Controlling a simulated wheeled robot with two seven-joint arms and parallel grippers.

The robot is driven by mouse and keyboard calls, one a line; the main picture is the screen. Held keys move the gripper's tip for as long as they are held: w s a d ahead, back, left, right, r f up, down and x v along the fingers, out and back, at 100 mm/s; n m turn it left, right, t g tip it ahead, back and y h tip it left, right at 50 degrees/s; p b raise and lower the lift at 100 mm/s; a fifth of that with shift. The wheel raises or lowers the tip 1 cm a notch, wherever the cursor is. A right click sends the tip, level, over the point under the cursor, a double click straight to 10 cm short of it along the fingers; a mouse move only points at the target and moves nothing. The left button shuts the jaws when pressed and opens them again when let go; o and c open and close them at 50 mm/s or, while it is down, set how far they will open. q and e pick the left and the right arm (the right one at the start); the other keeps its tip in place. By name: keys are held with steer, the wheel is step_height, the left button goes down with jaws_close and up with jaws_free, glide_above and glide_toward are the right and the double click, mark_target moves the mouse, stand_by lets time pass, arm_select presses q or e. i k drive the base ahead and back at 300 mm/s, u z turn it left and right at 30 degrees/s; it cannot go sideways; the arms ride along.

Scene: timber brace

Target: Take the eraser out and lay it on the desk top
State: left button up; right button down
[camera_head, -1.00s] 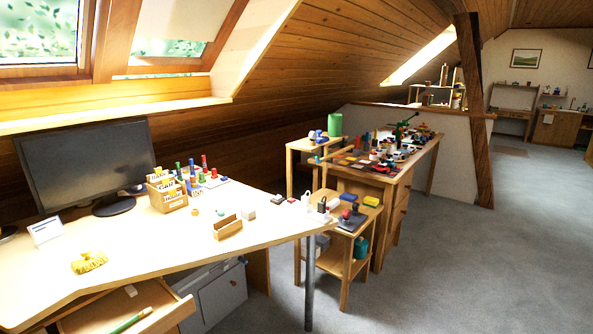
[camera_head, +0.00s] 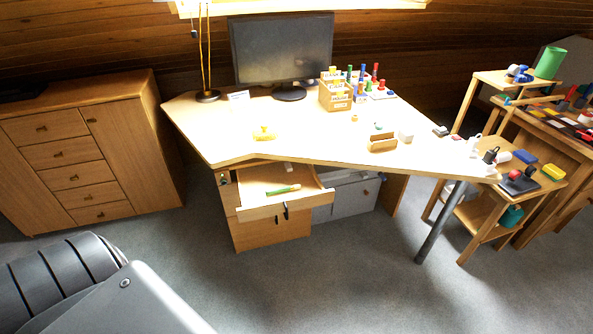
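The desk top (camera_head: 300,135) is a pale angled surface in the middle of the view. Below its front edge a drawer (camera_head: 258,205) stands open. A slim green stick with a pale end (camera_head: 283,190) lies in the drawer. I cannot make out an eraser for sure; the back of the drawer is hidden under the desk top. Neither of my grippers is in view; a grey part of my own body shows at the lower left.
The desk holds a monitor (camera_head: 281,50), a wooden file box (camera_head: 336,93), a small yellow object (camera_head: 264,133) and a wooden holder (camera_head: 382,143). Its front middle is largely bare. A cabinet (camera_head: 75,155) stands left, a small side table (camera_head: 490,215) right. Carpet (camera_head: 330,270) in front is clear.

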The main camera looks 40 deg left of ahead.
mark_target(288, 165)
steer(key=u, duration=1.4)
steer(key=i, duration=0.6)
steer(key=z, duration=0.2)
